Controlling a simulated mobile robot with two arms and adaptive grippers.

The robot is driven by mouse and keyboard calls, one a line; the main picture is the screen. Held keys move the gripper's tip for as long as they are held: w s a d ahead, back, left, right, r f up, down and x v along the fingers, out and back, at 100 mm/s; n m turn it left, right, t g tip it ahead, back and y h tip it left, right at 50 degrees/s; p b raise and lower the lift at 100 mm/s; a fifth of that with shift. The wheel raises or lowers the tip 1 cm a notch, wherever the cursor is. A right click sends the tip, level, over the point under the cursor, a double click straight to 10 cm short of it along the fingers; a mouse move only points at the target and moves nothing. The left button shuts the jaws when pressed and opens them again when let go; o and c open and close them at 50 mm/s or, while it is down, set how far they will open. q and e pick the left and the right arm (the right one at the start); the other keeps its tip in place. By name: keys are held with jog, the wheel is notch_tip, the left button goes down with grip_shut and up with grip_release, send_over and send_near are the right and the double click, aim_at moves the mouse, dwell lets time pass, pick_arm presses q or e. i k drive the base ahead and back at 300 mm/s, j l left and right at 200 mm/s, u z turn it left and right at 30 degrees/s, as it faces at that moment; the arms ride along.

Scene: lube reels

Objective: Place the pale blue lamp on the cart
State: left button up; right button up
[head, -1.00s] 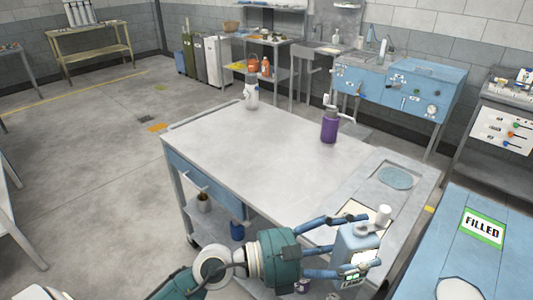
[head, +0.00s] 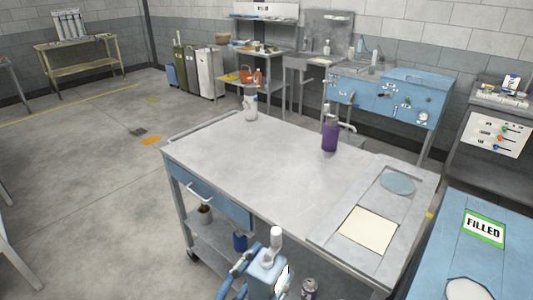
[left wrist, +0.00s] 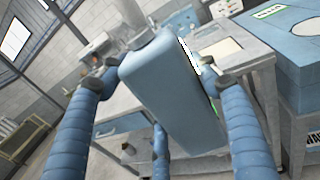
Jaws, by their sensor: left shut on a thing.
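The pale blue lamp (head: 266,270) has a boxy body and a white cylindrical top, and shows upright at the bottom middle of the head view. My left gripper (head: 255,273) is shut on it, with blue fingers around its body. In the left wrist view the lamp (left wrist: 160,88) fills the middle, between the fingers. The grey cart (head: 255,165) has a blue drawer, a lower shelf and wheels. The lamp appears in front of the cart's near edge; its height against the top is hard to tell. My right gripper is not in view.
On the cart stand a white bottle (head: 250,103) and a purple bottle (head: 329,134). A cream square (head: 367,231) and a round blue disc (head: 397,183) lie at its right end. The middle is clear. A blue table with a FILLED sign (head: 484,229) stands right.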

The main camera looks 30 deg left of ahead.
aim_at(255, 169)
jog(key=i+j, duration=0.1)
jog(key=j, duration=0.3)
jog(key=i+j, duration=0.1)
jog(key=j, duration=0.25)
jog(key=i+j+z, duration=0.1)
jog(key=j+z, duration=0.15)
jog(key=j, duration=0.4)
jog(key=j+z, duration=0.2)
jog(key=j, duration=0.45)
jog(key=j+z, duration=0.25)
jog(key=j, duration=0.4)
jog(key=j+z, duration=0.25)
jog(key=j, duration=0.4)
jog(key=k+j+z, duration=0.2)
jog(key=j, duration=0.4)
